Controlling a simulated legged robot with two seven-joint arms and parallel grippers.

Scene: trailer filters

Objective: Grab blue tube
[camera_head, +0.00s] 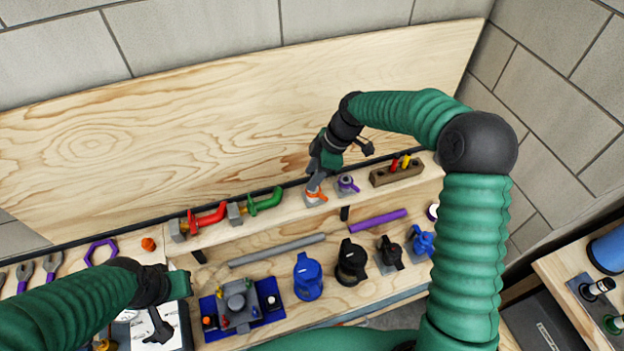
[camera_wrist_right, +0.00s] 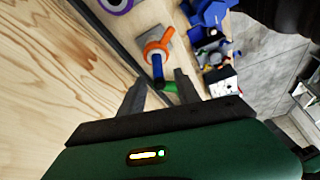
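The blue tube (camera_wrist_right: 158,70) is a short dark blue cylinder at an orange ring (camera_wrist_right: 155,45) on a grey block. In the right wrist view its near end points between my right gripper's fingers. My right gripper (camera_wrist_right: 158,92) is open, with one finger on each side of the tube's end; I cannot tell whether either touches it. In the head view my right gripper (camera_head: 314,186) is just above the orange ring (camera_head: 316,196) on the shelf and hides the tube. My left gripper (camera_head: 160,328) is low on the left, over the bench, away from the tube.
A purple ring fitting (camera_head: 347,184) stands just right of the orange one, then a wooden holder (camera_head: 398,172) with coloured pieces. Green (camera_head: 262,200) and red (camera_head: 208,216) handles are to the left. A wooden back panel (camera_head: 230,115) rises close behind the shelf.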

